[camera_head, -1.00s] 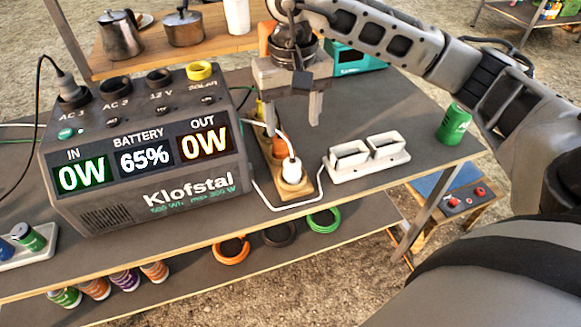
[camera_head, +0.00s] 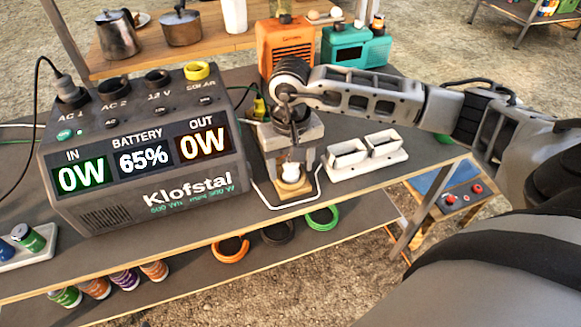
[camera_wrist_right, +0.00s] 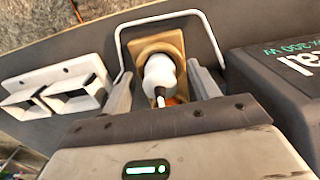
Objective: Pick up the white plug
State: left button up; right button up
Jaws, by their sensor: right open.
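The white plug (camera_head: 291,172) stands upright in the wooden strip (camera_head: 296,189) beside the power station. It also shows in the right wrist view (camera_wrist_right: 160,71), with its white cable looping around the strip's end. My right gripper (camera_head: 291,168) points down over the strip, open. In the right wrist view its fingers (camera_wrist_right: 161,88) stand on either side of the plug, with a gap visible on each side. A bit of an orange thing (camera_wrist_right: 172,101) shows behind the plug, mostly hidden by the gripper body. My left gripper is not in view.
The grey power station (camera_head: 140,150) stands close to the left of the gripper. A white double holder (camera_head: 366,154) sits close to the right. An orange radio (camera_head: 285,45) and a teal radio (camera_head: 345,45) stand behind. Coloured cable rings (camera_head: 322,218) lie on the lower shelf.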

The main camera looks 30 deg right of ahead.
jog(key=shift+c, duration=0.2)
jog(key=c, duration=1)
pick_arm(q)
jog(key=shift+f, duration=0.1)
pick_arm(e)
jog(key=shift+c, duration=0.2)
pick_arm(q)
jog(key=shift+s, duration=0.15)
pick_arm(e)
jog(key=shift+r, duration=0.1)
